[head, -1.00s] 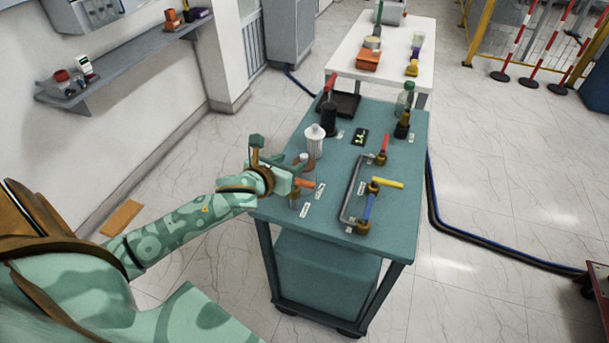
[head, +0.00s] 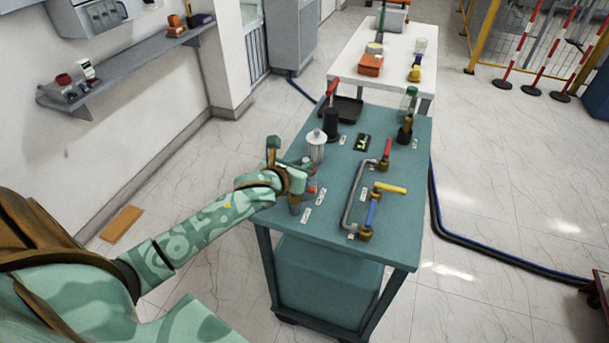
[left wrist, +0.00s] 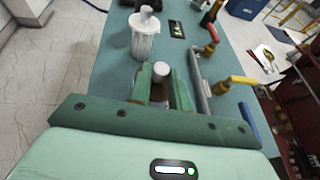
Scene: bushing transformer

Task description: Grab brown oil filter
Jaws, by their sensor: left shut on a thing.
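The brown oil filter (left wrist: 158,93) shows in the left wrist view as a reddish-brown body with a pale grey top, between the two green fingers. My left gripper (left wrist: 161,80) is shut on it from both sides. In the head view my left gripper (head: 300,168) is over the near left part of the teal table (head: 330,227) and hides most of the filter. I cannot tell whether the filter touches the tabletop. My right gripper is in neither view.
A white ribbed canister (head: 316,147) stands just behind the gripper. An orange-topped part (head: 308,189) is close in front. A grey pipe with a red handle (head: 356,194) and a yellow-handled valve (head: 390,187) lie to the right. A black cylinder (head: 331,124) stands farther back.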

